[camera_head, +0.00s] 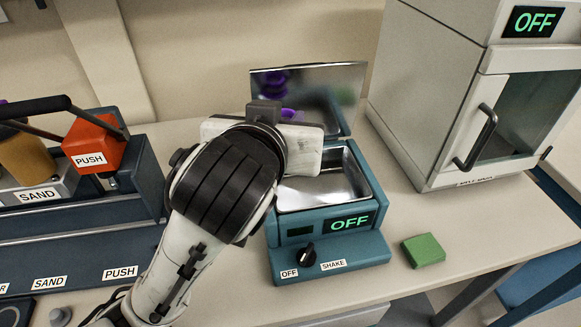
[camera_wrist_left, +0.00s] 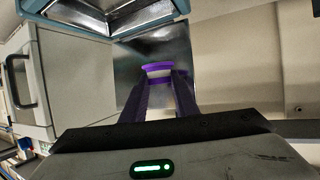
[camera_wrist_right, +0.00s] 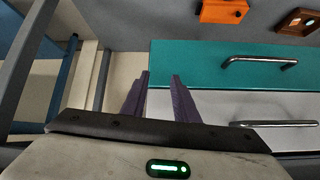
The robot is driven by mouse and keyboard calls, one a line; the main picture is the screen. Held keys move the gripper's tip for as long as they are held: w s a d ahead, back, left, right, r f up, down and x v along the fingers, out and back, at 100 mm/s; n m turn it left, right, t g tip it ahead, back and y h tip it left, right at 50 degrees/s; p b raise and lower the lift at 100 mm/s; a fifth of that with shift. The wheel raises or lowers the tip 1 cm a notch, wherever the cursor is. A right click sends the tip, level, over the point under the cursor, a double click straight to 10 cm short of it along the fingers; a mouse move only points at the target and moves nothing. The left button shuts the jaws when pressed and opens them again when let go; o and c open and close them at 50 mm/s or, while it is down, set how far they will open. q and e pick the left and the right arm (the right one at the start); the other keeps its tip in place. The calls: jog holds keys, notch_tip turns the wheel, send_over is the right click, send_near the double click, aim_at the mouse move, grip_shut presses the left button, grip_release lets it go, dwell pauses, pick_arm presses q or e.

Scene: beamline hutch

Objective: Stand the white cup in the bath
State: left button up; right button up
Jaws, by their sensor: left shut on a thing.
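The bath (camera_head: 283,230) is a teal box with a metal basin, its mirror-like lid (camera_head: 340,90) raised. Its display reads OFF, and its knob (camera_head: 305,252) is beside the OFF label. My left gripper (camera_head: 290,112) is above the back of the basin, largely hidden by its own wrist. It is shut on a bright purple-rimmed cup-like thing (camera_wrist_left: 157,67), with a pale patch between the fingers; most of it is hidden. I see no plainly white cup. My right gripper (camera_wrist_right: 160,75) is open and empty, facing drawers.
A green block (camera_head: 423,250) lies right of the bath. A white cabinet (camera_head: 430,110) with an OFF display stands behind right. A dark blue SAND machine (camera_head: 110,245) with a red PUSH block (camera_head: 92,140) is at left. Teal and white drawers (camera_wrist_right: 210,75) face my right wrist.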

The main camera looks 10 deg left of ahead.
pick_arm(q)
jog(key=shift+w+d+f+m+h, duration=0.2)
jog(key=shift+w+d+m+h, duration=0.25)
jog(key=shift+w+m+h, duration=0.1)
jog(key=shift+w+d+f+m+h, duration=0.2)
jog(key=shift+w+d+m+h, duration=0.25)
jog(key=shift+m+h, duration=0.1)
jog(key=shift+s+d+f+m+g+h+b, duration=0.4)
jog(key=shift+f+m+g+h, duration=0.6)
jog(key=shift+f, duration=1.05)
jog(key=shift+s+d+f+m+g+h+b, duration=0.15)
jog(key=shift+d+f+m+g+h, duration=0.3)
jog(key=shift+f+m+h, duration=1.25)
jog(key=shift+s+d+f+m+g+h+b, duration=0.4)
jog(key=shift+f+m+g+h, duration=0.45)
jog(key=shift+f, duration=1.5)
jog(key=shift+w, duration=0.15)
